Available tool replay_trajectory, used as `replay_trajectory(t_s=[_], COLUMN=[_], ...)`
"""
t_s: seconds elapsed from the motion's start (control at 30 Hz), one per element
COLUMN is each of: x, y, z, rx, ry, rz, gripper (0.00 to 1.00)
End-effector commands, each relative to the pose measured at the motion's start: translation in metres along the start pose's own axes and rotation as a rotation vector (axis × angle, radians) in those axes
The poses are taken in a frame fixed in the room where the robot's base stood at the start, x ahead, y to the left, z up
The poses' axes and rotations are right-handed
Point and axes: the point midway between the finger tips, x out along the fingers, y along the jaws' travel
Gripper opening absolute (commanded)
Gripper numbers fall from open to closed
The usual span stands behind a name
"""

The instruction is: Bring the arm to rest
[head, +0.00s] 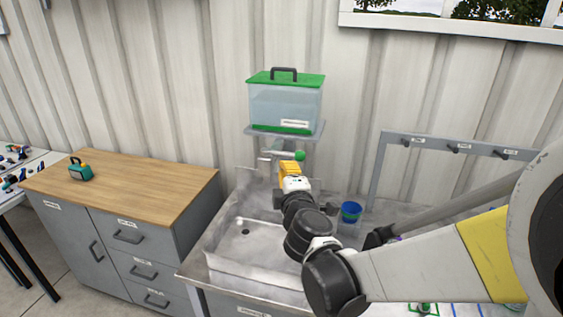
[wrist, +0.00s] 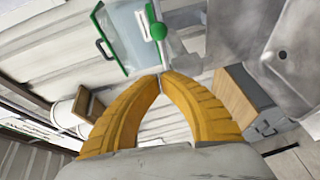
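My gripper (head: 291,168) is raised over the sink area in the head view, at the end of my outstretched arm. In the wrist view, its two yellow fingers (wrist: 162,76) curve in and meet at the tips, with nothing seen between them. The clear tote with green lid and black handle (head: 284,107) stands on a wall shelf (head: 284,131).
A metal sink (head: 245,245) lies beneath my arm. A blue cup (head: 351,211) stands at its right. A grey rack with hooks (head: 455,147) is at the right.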

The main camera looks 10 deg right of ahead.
Motion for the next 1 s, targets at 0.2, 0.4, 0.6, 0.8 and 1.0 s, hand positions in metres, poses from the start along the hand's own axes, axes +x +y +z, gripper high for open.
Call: replay_trajectory(t_s=[0.2,0.4,0.6,0.8,1.0], x=[-0.043,-0.06,-0.089,-0.167,-0.24], y=[0.001,-0.002,-0.038,-0.124,-0.191], z=[0.002,0.01,0.081,0.145,0.138], rx=[0.0,0.027,0.346,0.872,1.26], ry=[-0.001,-0.019,-0.217,-0.511,-0.684], rz=[0.0,-0.008,-0.115,-0.323,-0.515], gripper=[0.0,0.0,0.0,0.0,0.0])
